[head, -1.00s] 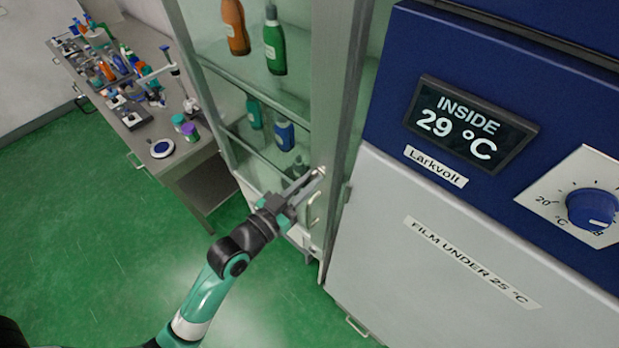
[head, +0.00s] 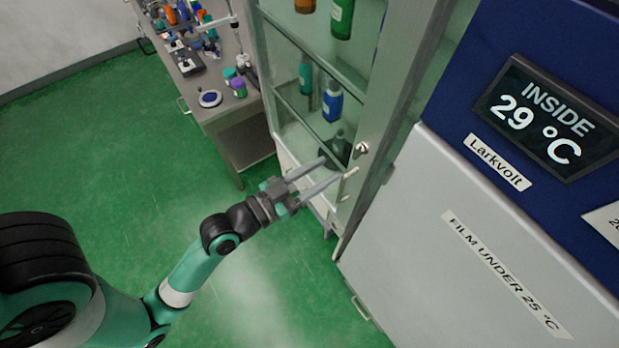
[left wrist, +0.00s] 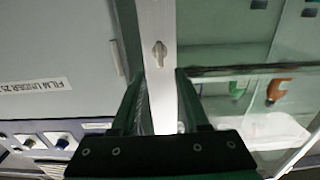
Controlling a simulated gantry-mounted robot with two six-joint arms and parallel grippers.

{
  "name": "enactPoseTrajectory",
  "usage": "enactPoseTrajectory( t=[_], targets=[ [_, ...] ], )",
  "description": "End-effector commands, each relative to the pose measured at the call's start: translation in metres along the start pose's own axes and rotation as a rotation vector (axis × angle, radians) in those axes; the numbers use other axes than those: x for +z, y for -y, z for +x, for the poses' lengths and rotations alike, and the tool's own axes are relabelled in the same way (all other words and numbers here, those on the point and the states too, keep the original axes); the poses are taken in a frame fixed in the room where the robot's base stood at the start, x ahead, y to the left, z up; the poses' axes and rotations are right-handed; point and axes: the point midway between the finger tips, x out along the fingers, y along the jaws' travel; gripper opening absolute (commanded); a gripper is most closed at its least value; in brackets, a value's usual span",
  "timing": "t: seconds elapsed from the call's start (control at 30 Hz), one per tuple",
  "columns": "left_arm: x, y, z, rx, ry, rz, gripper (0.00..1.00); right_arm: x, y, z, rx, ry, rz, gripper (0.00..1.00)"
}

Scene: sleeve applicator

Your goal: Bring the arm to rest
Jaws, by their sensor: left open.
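My left gripper (head: 335,172) is open and empty in the head view, its two fingers apart, in front of the lower part of the glass cabinet's door frame. In the left wrist view the two fingers (left wrist: 157,100) stand apart on either side of the pale door frame, with nothing between them but the view of that frame. Whether a fingertip touches the cabinet, I cannot tell. The left arm (head: 195,262) reaches in from the lower left, bent at the elbow. My right gripper is in neither view.
A glass cabinet (head: 375,130) with several bottles stands in front, with a small metal lock (head: 362,149) on its frame. A white and blue Larkvolt unit (head: 440,230) reading 29 °C stands on the right. A cluttered bench (head: 222,98) is at the back left. Green floor (head: 110,140) is free at left.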

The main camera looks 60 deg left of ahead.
Motion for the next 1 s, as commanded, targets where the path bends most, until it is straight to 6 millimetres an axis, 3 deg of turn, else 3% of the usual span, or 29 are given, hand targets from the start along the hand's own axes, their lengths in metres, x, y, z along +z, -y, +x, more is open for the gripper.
enactPoseTrajectory(
  t=[0.1, 0.23, 0.87, 0.97, 1.0],
  targets=[
    [0.003, 0.001, -0.023, -0.002, 0.001, -0.002, 0.45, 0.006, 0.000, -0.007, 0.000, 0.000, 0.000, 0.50],
    [0.001, 0.000, -0.035, -0.001, 0.000, -0.001, 0.45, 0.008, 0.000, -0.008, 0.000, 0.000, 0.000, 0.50],
    [-0.001, -0.003, -0.036, 0.009, -0.002, 0.000, 0.45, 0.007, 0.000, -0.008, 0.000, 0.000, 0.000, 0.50],
    [-0.022, -0.012, -0.024, 0.042, -0.062, 0.013, 0.45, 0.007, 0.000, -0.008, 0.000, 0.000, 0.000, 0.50],
    [-0.039, -0.017, -0.015, 0.062, -0.110, 0.022, 0.45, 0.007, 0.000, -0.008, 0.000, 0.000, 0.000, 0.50]
  ],
)
